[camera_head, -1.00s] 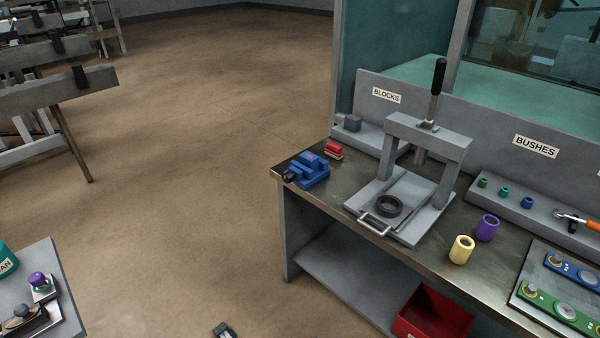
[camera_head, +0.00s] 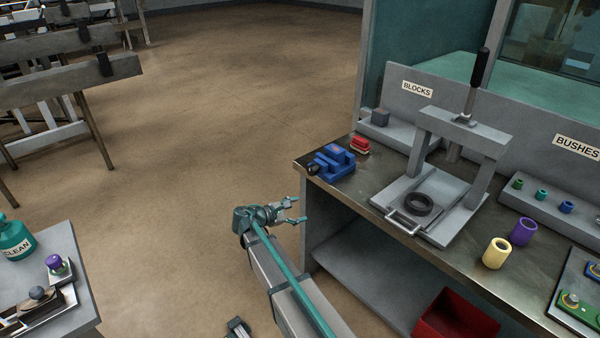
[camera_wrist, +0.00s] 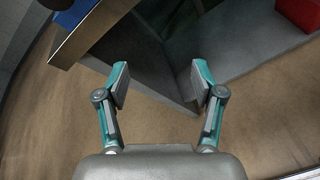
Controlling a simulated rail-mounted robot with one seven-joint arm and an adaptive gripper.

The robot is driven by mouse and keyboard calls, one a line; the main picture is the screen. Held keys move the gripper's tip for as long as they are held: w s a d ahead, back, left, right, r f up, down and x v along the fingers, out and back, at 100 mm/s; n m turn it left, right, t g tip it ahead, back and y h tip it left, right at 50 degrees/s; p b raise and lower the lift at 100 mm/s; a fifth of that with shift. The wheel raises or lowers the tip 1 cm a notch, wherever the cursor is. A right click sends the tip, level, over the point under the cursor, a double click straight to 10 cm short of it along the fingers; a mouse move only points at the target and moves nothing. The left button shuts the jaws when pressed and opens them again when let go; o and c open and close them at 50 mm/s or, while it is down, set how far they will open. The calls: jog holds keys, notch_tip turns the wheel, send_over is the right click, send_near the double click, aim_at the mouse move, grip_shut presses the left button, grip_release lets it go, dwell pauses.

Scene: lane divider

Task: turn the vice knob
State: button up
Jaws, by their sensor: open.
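The blue vice (camera_head: 334,164) sits at the left front corner of the workbench in the head view. Its dark knob (camera_head: 312,168) faces left, at the bench edge. My gripper (camera_head: 300,210) is open and empty, in front of the bench's left end, below and left of the vice and apart from it. In the wrist view my gripper (camera_wrist: 160,88) shows both fingers spread with nothing between them. A blue part of the vice (camera_wrist: 76,12) shows at the top left there, beside a dark rounded shape cut off by the frame.
The bench edge (camera_head: 360,203) lies between my gripper and the bench top. A grey press (camera_head: 465,130) with a dark ring (camera_head: 418,204) stands right of the vice. A red block (camera_head: 359,145) lies behind the vice. A red bin (camera_head: 455,315) is on the lower shelf.

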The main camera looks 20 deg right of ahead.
aim_at(310, 173)
jog(key=w+a+r+n+t+h, duration=0.1)
jog(key=w+r+n+h, duration=0.1)
jog(key=r+n, duration=0.15)
jog(key=w+r+n+t+h, duration=0.1)
jog(key=w+r+n, duration=0.2)
jog(key=r, duration=0.2)
jog(key=shift+n+h, duration=0.3)
jog(key=shift+n, duration=0.05)
jog(key=p+x, duration=0.1)
jog(key=x, duration=0.6)
jog(key=p+x, duration=0.1)
jog(key=x, duration=0.2)
jog(key=shift+s+d+r+p, duration=0.1)
jog(key=shift+d+r+p, duration=0.2)
jog(key=shift+d, duration=0.2)
jog(key=c, duration=1.2)
jog(key=shift+o, duration=0.2)
jog(key=shift+f, duration=0.1)
jog(key=shift+f+b, duration=0.1)
jog(key=shift+b, duration=0.5)
